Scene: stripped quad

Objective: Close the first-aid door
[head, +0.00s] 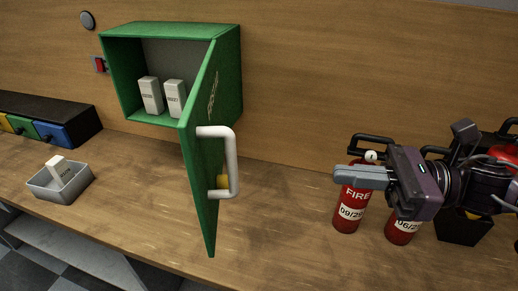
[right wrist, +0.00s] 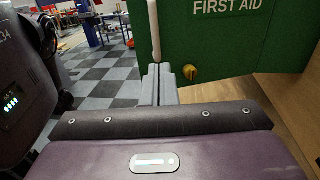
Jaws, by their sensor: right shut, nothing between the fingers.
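The green first-aid cabinet (head: 232,85) is on the wooden back wall, its door (head: 199,165) swung wide open toward me. The door has a white bar handle (head: 233,165) and a yellow knob (head: 224,182), partly hidden by the handle. In the right wrist view the door (right wrist: 235,45) shows "FIRST AID", with the handle (right wrist: 153,30) and knob (right wrist: 190,71) near my fingers. My right gripper (head: 340,177) is shut and empty, to the right of the handle, with a clear gap in the head view. It also shows in the right wrist view (right wrist: 163,75). My left gripper is out of view.
Two white boxes (head: 151,95) stand inside the cabinet. Red fire extinguishers (head: 348,212) stand on the worktop (head: 285,230) below my right gripper. A grey tray (head: 78,187) holding a white item is at the left. Worktop between door and extinguishers is clear.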

